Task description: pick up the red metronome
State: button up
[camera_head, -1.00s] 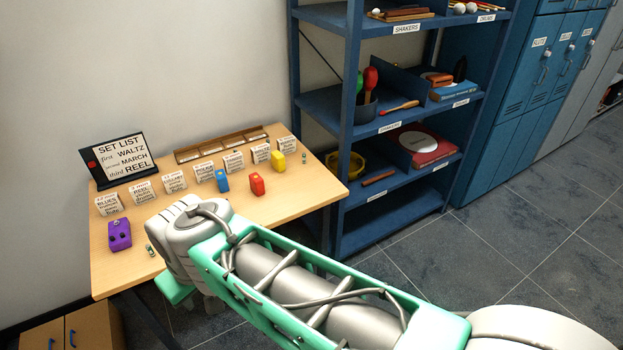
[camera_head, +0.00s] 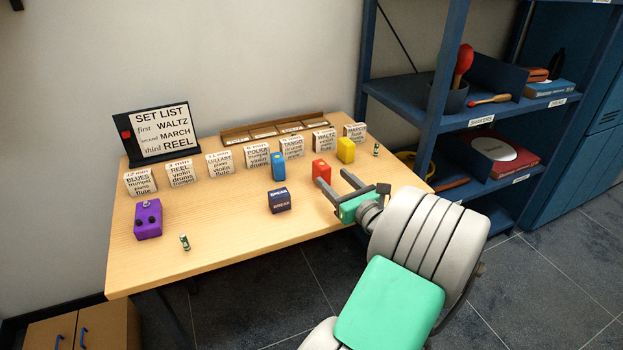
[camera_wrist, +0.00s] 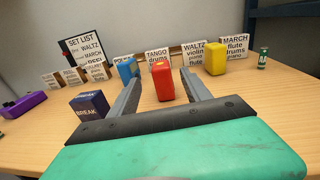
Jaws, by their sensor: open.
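The red metronome (camera_head: 321,170) is a small upright red block on the wooden table, in front of the row of white cards. In the wrist view the red metronome (camera_wrist: 163,82) stands ahead, between the lines of my two fingers. My gripper (camera_head: 336,184) is open and low over the table, its fingers pointing at the red block from the front right. In the wrist view my gripper (camera_wrist: 160,90) shows both fingers apart, with the block between or just beyond their tips; I cannot tell which.
A blue block (camera_head: 278,166) and a yellow block (camera_head: 346,150) flank the red one. A dark BREAK box (camera_head: 279,200) stands front left of it. A purple pedal (camera_head: 148,219) and a small green battery-like item (camera_head: 184,242) lie farther left. The blue shelf (camera_head: 436,90) rises at right.

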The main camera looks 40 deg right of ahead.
aim_at(327, 172)
jog(key=w, duration=0.2)
jog(key=w+d+b, duration=0.1)
jog(key=w, duration=0.4)
jog(key=shift+w+d, duration=0.15)
jog(key=shift+d, duration=0.1)
grip_shut()
dwell(0.3)
